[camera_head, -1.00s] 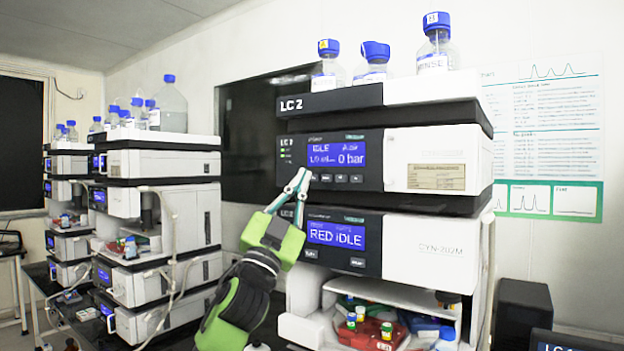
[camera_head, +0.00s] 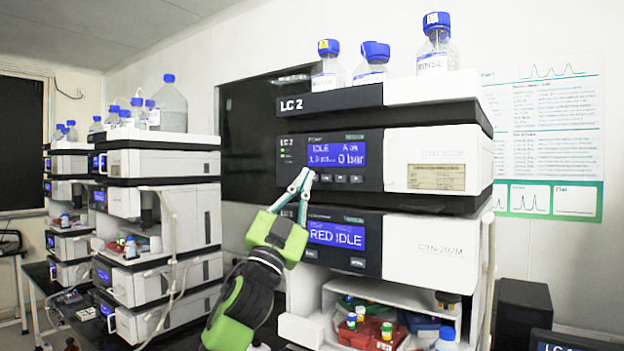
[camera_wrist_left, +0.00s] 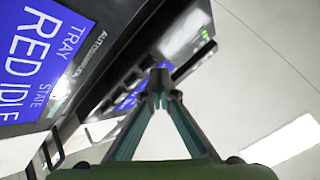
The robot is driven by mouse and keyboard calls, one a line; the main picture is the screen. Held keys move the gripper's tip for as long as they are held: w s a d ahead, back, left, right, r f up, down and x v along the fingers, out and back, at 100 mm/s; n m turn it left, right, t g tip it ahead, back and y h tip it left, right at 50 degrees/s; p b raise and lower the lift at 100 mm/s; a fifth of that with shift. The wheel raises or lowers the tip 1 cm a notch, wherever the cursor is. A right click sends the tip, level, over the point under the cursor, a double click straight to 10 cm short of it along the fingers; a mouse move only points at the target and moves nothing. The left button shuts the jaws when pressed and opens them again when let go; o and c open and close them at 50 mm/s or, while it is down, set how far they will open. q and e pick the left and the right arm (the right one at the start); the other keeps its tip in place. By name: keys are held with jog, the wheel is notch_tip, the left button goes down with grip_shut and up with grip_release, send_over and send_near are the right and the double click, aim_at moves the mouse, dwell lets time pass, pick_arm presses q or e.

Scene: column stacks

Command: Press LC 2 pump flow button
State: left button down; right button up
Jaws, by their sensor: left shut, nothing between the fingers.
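The LC 2 pump module (camera_head: 330,160) is the upper black-fronted unit of the right stack, with a blue screen (camera_head: 336,153) reading IDLE and 0 bar. A row of small buttons (camera_head: 341,178) sits below that screen. My left gripper (camera_head: 306,172) is shut and empty, its fingertips at the left end of this row in the head view. They hide the leftmost part of the row. In the left wrist view the closed fingertips (camera_wrist_left: 160,75) overlap the pump's front panel; whether they touch it I cannot tell. My right gripper is not in view.
The autosampler module (camera_head: 335,238) below reads RED IDLE and has its own buttons. An open bay with colored vials (camera_head: 368,325) lies under it. Capped bottles (camera_head: 372,65) stand on top of the stack. A second instrument stack (camera_head: 165,210) stands to the left.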

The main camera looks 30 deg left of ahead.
pick_arm(q)
jog(key=shift+w, duration=0.3)
jog(key=shift+s, duration=0.15)
dwell(0.5)
jog(key=shift+s, duration=0.7)
jog(key=shift+s+a, duration=0.2)
jog(key=shift+s, duration=2.3)
